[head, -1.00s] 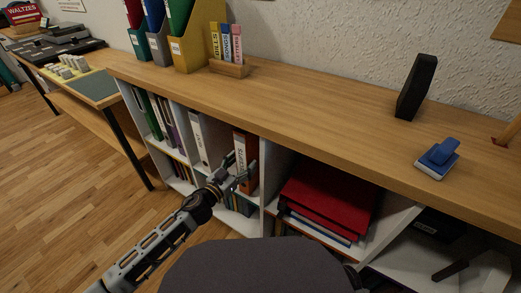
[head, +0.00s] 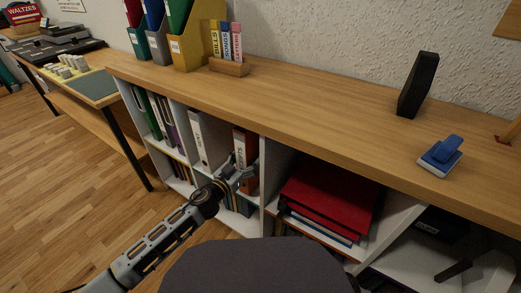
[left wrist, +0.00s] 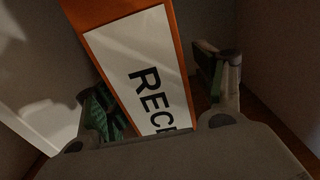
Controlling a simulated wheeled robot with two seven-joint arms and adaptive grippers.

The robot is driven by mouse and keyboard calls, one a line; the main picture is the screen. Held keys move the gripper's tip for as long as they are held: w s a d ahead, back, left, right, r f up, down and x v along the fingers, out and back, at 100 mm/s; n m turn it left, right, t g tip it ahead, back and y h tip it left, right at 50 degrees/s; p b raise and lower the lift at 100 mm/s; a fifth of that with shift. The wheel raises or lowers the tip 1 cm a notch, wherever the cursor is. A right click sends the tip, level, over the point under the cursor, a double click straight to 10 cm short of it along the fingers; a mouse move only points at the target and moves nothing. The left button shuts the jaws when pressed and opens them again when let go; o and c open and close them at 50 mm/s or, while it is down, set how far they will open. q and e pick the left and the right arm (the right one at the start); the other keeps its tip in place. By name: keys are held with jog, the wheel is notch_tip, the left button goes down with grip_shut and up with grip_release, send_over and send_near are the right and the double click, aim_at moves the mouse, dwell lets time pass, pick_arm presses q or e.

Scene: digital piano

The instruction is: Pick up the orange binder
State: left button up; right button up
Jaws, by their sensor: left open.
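The orange binder (head: 239,146) stands upright in a shelf compartment under the long wooden top, with a white label on its spine. In the left wrist view the orange binder (left wrist: 175,32) fills the middle, its label reading "REC" and tilted in the picture. My left gripper (head: 238,178) is at the front of that compartment, just before the binder's spine. In the left wrist view its open fingers (left wrist: 158,92) are on either side of the spine, with a visible gap at the right. The binder's lower part is hidden by my gripper. My right gripper is not in view.
A white binder (head: 198,137) stands left of the orange one. A white divider (head: 269,175) separates them from red binders (head: 328,192) lying flat at right. The compartment walls are close around my left gripper. The wooden top (head: 320,105) overhangs the shelves.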

pick_arm(q)
jog(key=shift+b+x, duration=0.3)
jog(key=shift+x, duration=0.9)
jog(key=shift+w+d, duration=0.1)
jog(key=shift+d, duration=0.05)
jog(key=c, duration=1.4)
jog(key=shift+r, duration=0.1)
grip_shut()
jog(key=shift+r, duration=0.15)
